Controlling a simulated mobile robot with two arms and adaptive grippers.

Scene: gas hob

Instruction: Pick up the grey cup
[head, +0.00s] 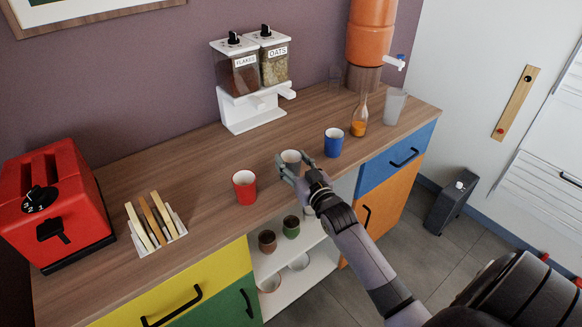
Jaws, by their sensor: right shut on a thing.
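The grey cup (291,157) is at the front part of the wooden counter, between the red cup and the blue cup. My right gripper (292,171) is shut on the grey cup, with its fingers around the cup's near side. The fingers hide the lower part of the cup, so I cannot tell whether it touches the counter. My left gripper is not in view.
A red cup (244,187) stands left of the grey cup and a blue cup (333,142) right of it. A carafe (359,117) and a frosted cup (394,106) stand further right. A cereal dispenser (240,112) stands behind. A toaster (55,203) and toast rack (156,222) are left.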

